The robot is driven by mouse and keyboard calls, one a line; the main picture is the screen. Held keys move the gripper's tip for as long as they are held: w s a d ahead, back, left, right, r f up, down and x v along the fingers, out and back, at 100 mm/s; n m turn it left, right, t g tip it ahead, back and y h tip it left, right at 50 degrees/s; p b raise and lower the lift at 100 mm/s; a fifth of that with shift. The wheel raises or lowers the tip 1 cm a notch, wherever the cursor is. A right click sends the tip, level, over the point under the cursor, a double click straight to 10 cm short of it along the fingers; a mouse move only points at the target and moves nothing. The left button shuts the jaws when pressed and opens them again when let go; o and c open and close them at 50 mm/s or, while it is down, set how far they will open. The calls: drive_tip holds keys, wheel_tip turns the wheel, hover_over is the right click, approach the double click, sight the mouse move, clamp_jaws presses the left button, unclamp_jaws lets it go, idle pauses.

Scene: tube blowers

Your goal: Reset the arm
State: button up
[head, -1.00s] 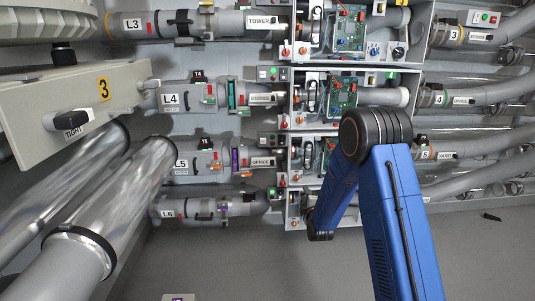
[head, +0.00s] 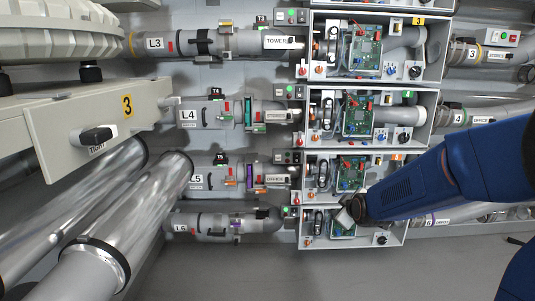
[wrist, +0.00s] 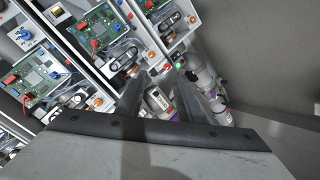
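My blue arm (head: 430,180) reaches in from the right edge in the head view. Its end is in front of the lowest open box, where my gripper (head: 346,214) shows small and partly hidden. In the wrist view the two dark fingers of my gripper (wrist: 160,82) stand apart with a gap between them. Nothing is held in the gap; a grey tube and a label show behind it.
Open boxes with green circuit boards (head: 362,50) stand in a column. Labelled grey tubes, such as L4 (head: 200,115), run to their left. A panel marked 3 (head: 100,120) and shiny pipes (head: 140,220) fill the left. The grey floor (head: 260,275) below is clear.

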drive_tip(key=s+d+r+m+g, duration=0.1)
drive_tip(key=s+m+g, duration=0.2)
drive_tip(key=s, duration=1.8)
drive_tip(key=s+d+r+m+g, duration=0.1)
drive_tip(key=s+m, duration=0.5)
drive_tip(key=s, duration=1.5)
drive_tip(key=d+g, duration=0.1)
drive_tip(key=g, duration=0.1)
drive_tip(key=shift+r+m+g, duration=0.15)
drive_tip(key=shift+m+g, duration=0.15)
drive_tip(key=shift+g, duration=0.1)
